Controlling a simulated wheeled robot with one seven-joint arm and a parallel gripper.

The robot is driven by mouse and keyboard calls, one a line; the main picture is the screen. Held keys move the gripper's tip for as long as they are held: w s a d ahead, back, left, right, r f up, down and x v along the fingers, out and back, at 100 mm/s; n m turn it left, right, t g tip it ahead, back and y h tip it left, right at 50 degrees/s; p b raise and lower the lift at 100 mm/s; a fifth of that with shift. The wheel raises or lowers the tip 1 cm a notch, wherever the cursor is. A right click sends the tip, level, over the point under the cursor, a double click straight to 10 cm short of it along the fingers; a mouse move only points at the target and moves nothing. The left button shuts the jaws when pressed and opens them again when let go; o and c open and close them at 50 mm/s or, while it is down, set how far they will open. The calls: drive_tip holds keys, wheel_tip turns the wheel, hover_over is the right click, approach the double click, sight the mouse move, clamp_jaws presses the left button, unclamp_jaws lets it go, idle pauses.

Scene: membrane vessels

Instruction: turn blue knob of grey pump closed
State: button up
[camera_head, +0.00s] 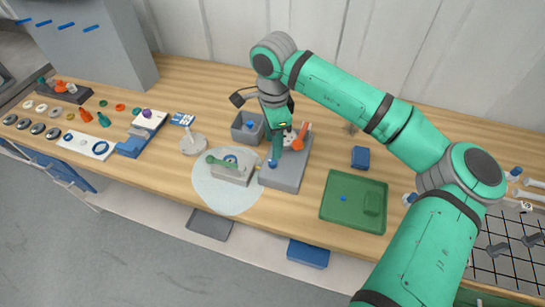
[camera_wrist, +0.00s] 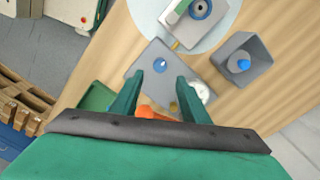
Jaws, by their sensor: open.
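The grey pump (camera_head: 285,175) is a box on the workbench, just right of a pale round mat. Its blue knob (camera_head: 272,163) is on the top face, near the front left corner. In the wrist view, the blue knob (camera_wrist: 160,65) shows just beyond my fingertips, with a small white mark on it. My gripper (camera_head: 277,150) is above the pump, pointing down. In the wrist view, my gripper (camera_wrist: 166,82) has its two green fingers apart with nothing held between them. I cannot tell the height gap to the knob.
An orange handle (camera_head: 301,137) and a white round part (camera_wrist: 203,91) are at the pump's rear. A grey bin (camera_head: 248,127) with a blue item, a second grey unit (camera_head: 232,172) and a green tray (camera_head: 354,201) stand nearby.

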sight(273, 161)
wheel_tip(273, 161, down, 8)
drive_tip(key=shift+r, duration=0.2)
clamp_jaws()
drive_tip(key=c, duration=1.1)
unclamp_jaws()
drive_tip(key=shift+w, duration=0.1)
drive_tip(key=shift+o, duration=0.2)
drive_tip(key=shift+a, duration=0.1)
